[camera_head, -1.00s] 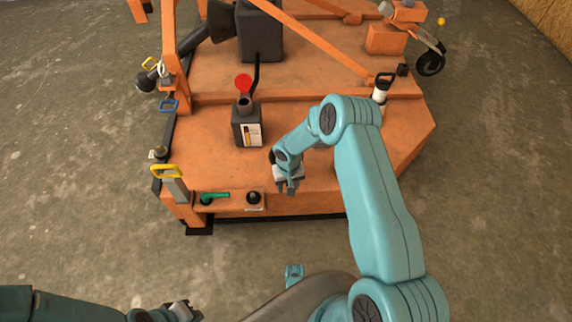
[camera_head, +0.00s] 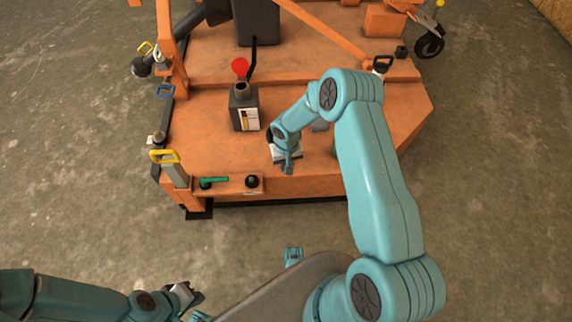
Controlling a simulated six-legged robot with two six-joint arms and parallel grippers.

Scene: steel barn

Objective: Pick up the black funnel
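I cannot make out a black funnel for certain. A small round black object (camera_head: 252,182) sits on the front ledge of the orange machine, and it is too small to tell what it is. My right gripper (camera_head: 287,164) hangs over the front of the orange deck, to the right of that object and apart from it in the picture. Its wrist hides part of the deck, and its finger gap is unclear. My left gripper (camera_head: 184,296) is low at the left, over the floor in the picture, away from the machine. Its finger gap is also unclear.
A dark jug (camera_head: 244,112) with a label stands on the orange deck (camera_head: 205,127). A red disc (camera_head: 240,67) shows above it. A green-handled item (camera_head: 213,180) lies on the ledge, near a yellow handle (camera_head: 163,156). Concrete floor (camera_head: 90,190) is clear at left.

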